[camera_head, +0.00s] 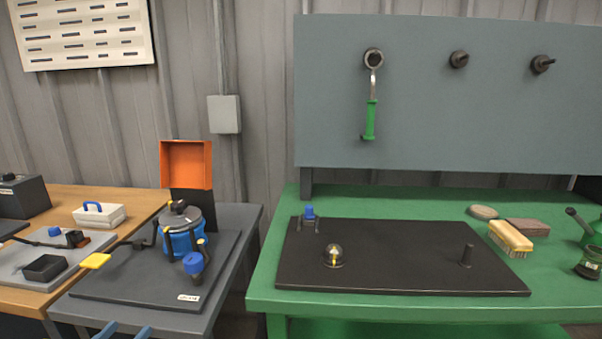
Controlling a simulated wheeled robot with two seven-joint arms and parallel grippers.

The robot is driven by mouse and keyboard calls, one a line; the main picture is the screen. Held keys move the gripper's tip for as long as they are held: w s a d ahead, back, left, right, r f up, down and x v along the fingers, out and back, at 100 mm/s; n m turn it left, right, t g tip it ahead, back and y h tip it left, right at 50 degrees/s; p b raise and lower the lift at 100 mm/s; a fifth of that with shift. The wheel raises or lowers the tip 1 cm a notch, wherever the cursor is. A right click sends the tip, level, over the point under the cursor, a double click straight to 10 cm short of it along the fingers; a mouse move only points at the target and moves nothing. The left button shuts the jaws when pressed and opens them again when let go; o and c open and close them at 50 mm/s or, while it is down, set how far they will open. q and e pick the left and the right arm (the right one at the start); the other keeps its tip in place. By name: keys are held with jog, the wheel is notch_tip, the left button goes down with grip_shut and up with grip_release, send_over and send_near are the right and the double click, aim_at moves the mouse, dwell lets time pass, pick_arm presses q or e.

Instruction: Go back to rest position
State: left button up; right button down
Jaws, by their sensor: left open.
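My left gripper (123,331) shows only as two blue fingertips at the bottom edge. They are apart with nothing between them, below the front edge of the grey table. My right gripper is not in view. On the grey table, a dark base plate (130,284) carries a blue and grey rotor unit (181,236) with an orange open box (186,165) behind it. A yellow-ended lever (96,261) and a blue knob (193,263) are at this stand. On the green table, a black plate (400,255) carries a small dome (333,256), a post (467,256) and a blue-topped piece (309,212).
A wrench with a green handle (371,110) hangs on the grey board. A brush (510,238) and a dark green pot (590,260) stand at the right of the green table (270,285). A wooden table (60,205) at the left holds a white box (99,215) and a black tray (45,267).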

pick_arm(q)
jog(key=s+a+f+n+g+y+p, duration=0.2)
jog(key=s+f+n+g+y, duration=0.1)
jog(key=f+n, duration=0.75)
jog(key=s+a+f+n+g+y+p, duration=0.1)
jog(key=s+a+f+n+g+y, duration=0.2)
jog(key=f+n, duration=0.75)
jog(key=s+d+f+n+g+h+p, duration=0.1)
jog(key=s+d+f+n+g, duration=0.2)
jog(key=s+d+f, duration=0.3)
jog(key=s+d+f+n+g+h+p, duration=0.1)
jog(key=s+d+f+n+g, duration=0.3)
jog(key=s, duration=0.8)
jog(key=s+d+f+n+g+h+p, duration=0.1)
jog(key=s+d+f+n+g, duration=0.2)
jog(key=s+d+f+n, duration=0.3)
jog(key=s+d+f, duration=0.2)
jog(key=s, duration=0.1)
jog(key=shift+f+g, duration=0.3)
jog(key=shift+f, duration=0.05)
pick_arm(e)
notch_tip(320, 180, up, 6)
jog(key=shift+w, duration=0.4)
